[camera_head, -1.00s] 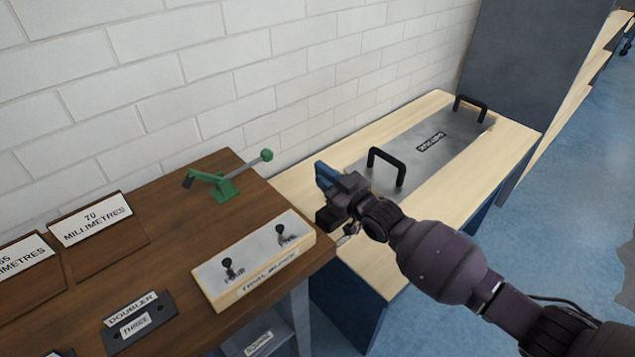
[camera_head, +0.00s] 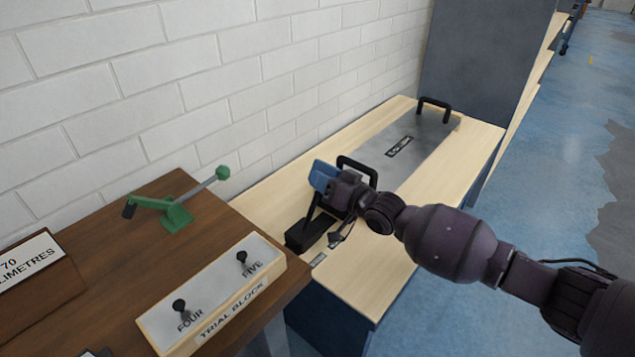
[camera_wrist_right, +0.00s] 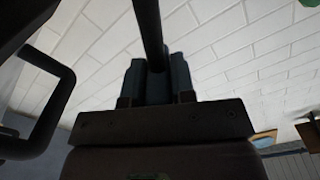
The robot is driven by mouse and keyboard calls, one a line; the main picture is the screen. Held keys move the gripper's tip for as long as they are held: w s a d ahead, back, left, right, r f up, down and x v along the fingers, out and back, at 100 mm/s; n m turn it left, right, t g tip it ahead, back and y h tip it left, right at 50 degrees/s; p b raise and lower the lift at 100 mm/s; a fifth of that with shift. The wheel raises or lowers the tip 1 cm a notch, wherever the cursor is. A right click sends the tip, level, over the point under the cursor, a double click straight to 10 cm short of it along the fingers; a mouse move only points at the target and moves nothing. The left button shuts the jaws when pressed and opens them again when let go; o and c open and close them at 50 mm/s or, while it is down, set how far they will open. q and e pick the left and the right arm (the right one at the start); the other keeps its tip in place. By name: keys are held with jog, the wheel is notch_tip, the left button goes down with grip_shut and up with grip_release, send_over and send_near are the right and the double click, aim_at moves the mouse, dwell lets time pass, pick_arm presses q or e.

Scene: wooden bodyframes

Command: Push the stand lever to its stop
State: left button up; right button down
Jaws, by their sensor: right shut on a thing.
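A black stand (camera_head: 308,237) sits at the near left of the pale bench. Its dark lever (camera_head: 314,208) rises at a slight tilt from the base to my right gripper (camera_head: 323,176). That gripper has blue fingertips and is shut on the lever's upper part. In the right wrist view the lever shows as a dark rod (camera_wrist_right: 149,30) running between the two fingers (camera_wrist_right: 157,82). The stand's far side and the lever's gripped part are hidden behind the gripper. My left gripper is not in view.
A metal plate with black handles (camera_head: 357,168) lies on the pale bench (camera_head: 385,262), close beyond the gripper. A brown bench (camera_head: 100,285) at left bears a green toggle clamp (camera_head: 176,214) and a trial block (camera_head: 215,297). A white brick wall (camera_head: 200,90) stands behind.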

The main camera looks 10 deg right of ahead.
jog(key=shift+w+d+f, duration=0.15)
jog(key=shift+d+f, duration=0.2)
jog(key=c, duration=1)
grip_release()
jog(key=shift+d+f, duration=0.1)
jog(key=shift+r, duration=0.2)
